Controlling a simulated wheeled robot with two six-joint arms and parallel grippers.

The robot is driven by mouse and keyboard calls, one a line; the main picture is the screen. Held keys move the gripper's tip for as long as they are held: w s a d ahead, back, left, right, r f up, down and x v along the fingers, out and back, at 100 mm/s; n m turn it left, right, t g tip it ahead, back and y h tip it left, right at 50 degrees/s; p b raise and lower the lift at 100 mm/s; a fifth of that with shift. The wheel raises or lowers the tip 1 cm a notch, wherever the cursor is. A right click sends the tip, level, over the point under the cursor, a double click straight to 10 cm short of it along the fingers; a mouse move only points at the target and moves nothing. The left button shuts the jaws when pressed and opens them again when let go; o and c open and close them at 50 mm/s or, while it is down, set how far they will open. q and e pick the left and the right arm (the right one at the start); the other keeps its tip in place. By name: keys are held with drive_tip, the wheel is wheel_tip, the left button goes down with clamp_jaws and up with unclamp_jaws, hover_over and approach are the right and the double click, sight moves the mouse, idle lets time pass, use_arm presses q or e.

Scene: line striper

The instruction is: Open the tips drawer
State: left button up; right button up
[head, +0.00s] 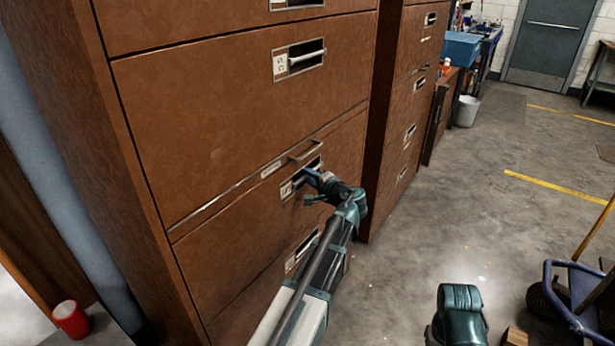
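A tall brown cabinet (240,120) with stacked drawers fills the left and middle of the head view. A thin strip with a small bar handle (306,151) and a pale label (270,169) runs across its front. Just below is a drawer front (235,240) with a recessed pull (288,190). I cannot read any label, so I cannot tell which drawer is the tips drawer. My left gripper (314,183) is at this recessed pull, below the bar handle. Its fingers are small and partly hidden, so their opening and any contact are unclear.
A second brown cabinet (400,110) stands to the right. A blue cart (575,310) is at lower right, and a red cup (70,318) is at lower left. A white bucket (467,111) stands farther back. The concrete floor (480,215) between is mostly clear.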

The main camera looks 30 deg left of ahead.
use_arm(q)
clamp_jaws()
idle(1.4)
